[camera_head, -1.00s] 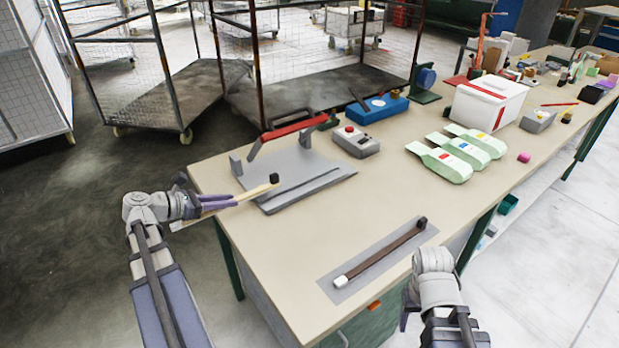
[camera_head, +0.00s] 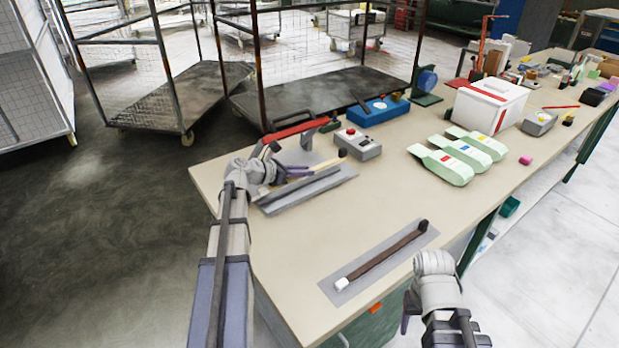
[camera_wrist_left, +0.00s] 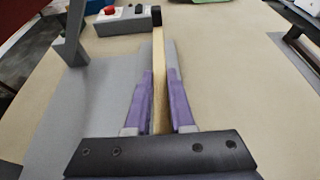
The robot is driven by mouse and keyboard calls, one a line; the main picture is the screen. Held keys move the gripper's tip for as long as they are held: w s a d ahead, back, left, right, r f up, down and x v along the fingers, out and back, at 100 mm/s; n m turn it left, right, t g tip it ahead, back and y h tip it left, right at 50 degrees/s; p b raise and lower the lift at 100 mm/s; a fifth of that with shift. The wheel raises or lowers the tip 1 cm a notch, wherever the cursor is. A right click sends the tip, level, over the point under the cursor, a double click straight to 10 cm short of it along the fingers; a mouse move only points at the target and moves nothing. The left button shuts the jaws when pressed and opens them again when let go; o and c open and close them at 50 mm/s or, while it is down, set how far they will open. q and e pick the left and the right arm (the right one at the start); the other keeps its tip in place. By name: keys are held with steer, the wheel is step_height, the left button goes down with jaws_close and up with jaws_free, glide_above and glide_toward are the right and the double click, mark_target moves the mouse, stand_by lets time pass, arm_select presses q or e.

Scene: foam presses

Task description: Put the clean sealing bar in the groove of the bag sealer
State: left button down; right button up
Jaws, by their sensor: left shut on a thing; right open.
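The clean sealing bar, cream with a black end, shows in the head view (camera_head: 328,160) and the left wrist view (camera_wrist_left: 158,75). My left gripper (camera_head: 300,171) is shut on it, with purple fingers on both sides (camera_wrist_left: 160,85). The bag sealer (camera_head: 335,182) has a grey base and a raised red arm. The bar is over the base, roughly along its length. My gripper partly hides the base, and I cannot tell whether the bar touches the groove. My right gripper (camera_head: 407,315) is open and empty off the table's front edge.
A brown bar (camera_head: 385,255) lies on a grey mat (camera_head: 345,292) near the front edge. A grey box with a red button (camera_head: 358,143) stands behind the sealer. Green pouches (camera_head: 445,165) lie to the right. The tabletop (camera_head: 300,250) between sealer and mat is clear.

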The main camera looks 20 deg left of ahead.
mark_target(310, 180)
arm_select(q)
steer(key=shift+w+d, duration=0.3)
steer(key=shift+w, duration=0.2)
steer(key=shift+w+d, duration=0.25)
steer(key=shift+w, duration=0.25)
steer(key=shift+f, duration=0.1)
step_height(310, 180, down, 3)
steer(key=b, duration=0.3)
steer(key=shift+f, duration=0.15)
steer(key=shift+b, duration=0.35)
steer(key=shift+f+b, duration=0.5)
steer(key=shift+f, duration=0.05)
steer(key=shift+f, duration=0.1)
